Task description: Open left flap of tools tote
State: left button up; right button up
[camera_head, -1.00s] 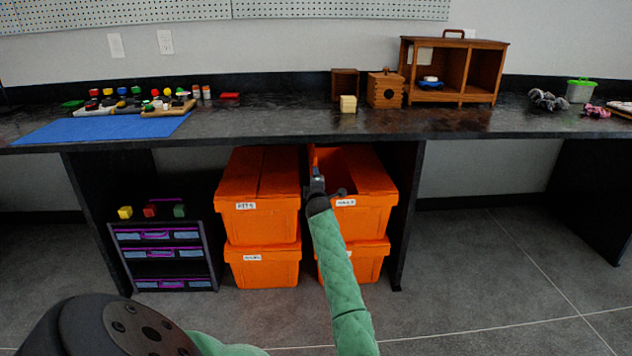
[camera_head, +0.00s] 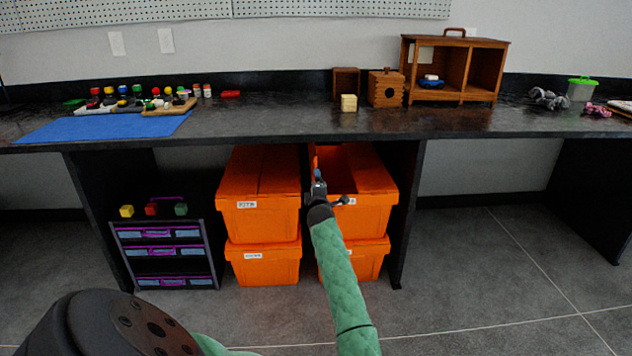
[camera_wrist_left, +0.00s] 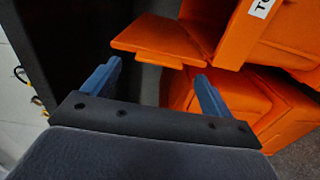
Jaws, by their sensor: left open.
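The tools tote (camera_head: 366,216) is the upper orange tote on the right under the bench. Its left side is open, showing the inside, and its right flap (camera_head: 372,170) lies shut. The left flap (camera_head: 313,160) shows as a thin upright strip at the left edge, partly hidden by my gripper. My left gripper (camera_head: 319,178) is at the tote's front left. In the left wrist view its two blue fingers (camera_wrist_left: 157,80) are apart with nothing between them. An orange flap (camera_wrist_left: 160,38) juts out just beyond the fingertips. My right gripper is not in view.
Another lidded orange tote (camera_head: 258,195) stands close on the left, and both totes rest on lower ones. The bench top (camera_head: 270,125) is above and a dark panel (camera_head: 405,215) stands on the right. A drawer unit (camera_head: 165,255) is at left. Floor in front is clear.

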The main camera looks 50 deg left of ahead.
pick_arm(q)
jog(key=shift+v, duration=1.65)
